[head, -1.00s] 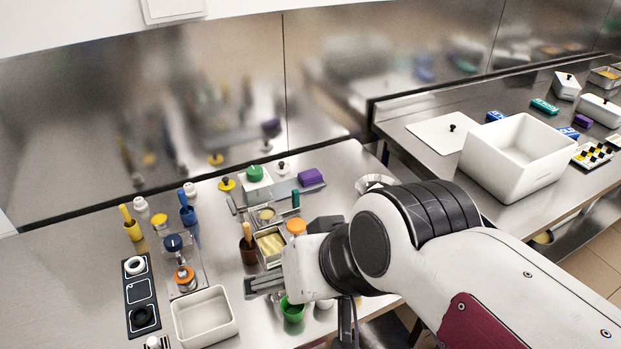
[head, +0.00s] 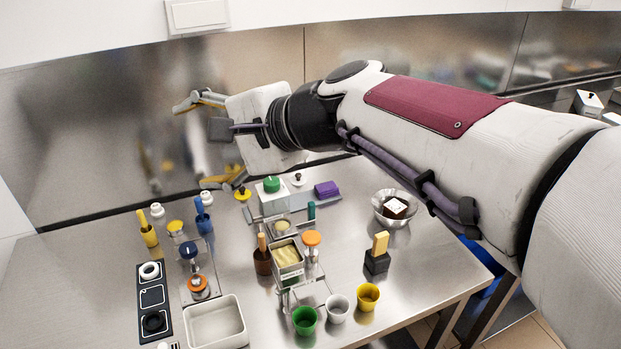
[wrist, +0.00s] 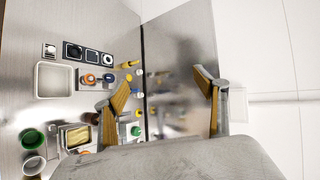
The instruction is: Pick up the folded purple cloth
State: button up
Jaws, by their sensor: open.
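The folded purple cloth (head: 327,189) lies toward the back of the steel table in the head view, at the right end of a low grey piece. My gripper (head: 194,146) is open and empty. It is raised in front of the steel back wall, up and to the left of the cloth and apart from it. In the wrist view, my gripper (wrist: 164,82) has its two fingers spread wide with nothing between them. I cannot make out the cloth in that view.
Left of the cloth stand a white box with a green knob (head: 272,184) and a black-knobbed lid (head: 298,181). A metal bowl (head: 381,207) stands to its right. Several cups, including a green cup (head: 304,320), line the front. Bare table lies between cloth and bowl.

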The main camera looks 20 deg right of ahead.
jog(key=w+d+m+t, duration=0.2)
jog(key=w+d+m, duration=0.15)
jog(key=w, duration=0.45)
jog(key=w+d+m+t, duration=0.1)
jog(key=w+d+m, duration=0.25)
jog(key=w, duration=0.35)
jog(key=m+h, duration=0.8)
jog(key=m, duration=0.9)
send_over(330, 198)
jog(key=shift+t, duration=0.3)
notch_tip(330, 198, down, 36)
jog(key=shift+a+f, duration=0.1)
jog(key=shift+a, duration=0.05)
jog(key=shift+s+f, duration=0.1)
jog(key=shift+f, duration=0.3)
jog(key=shift+f, duration=1.7)
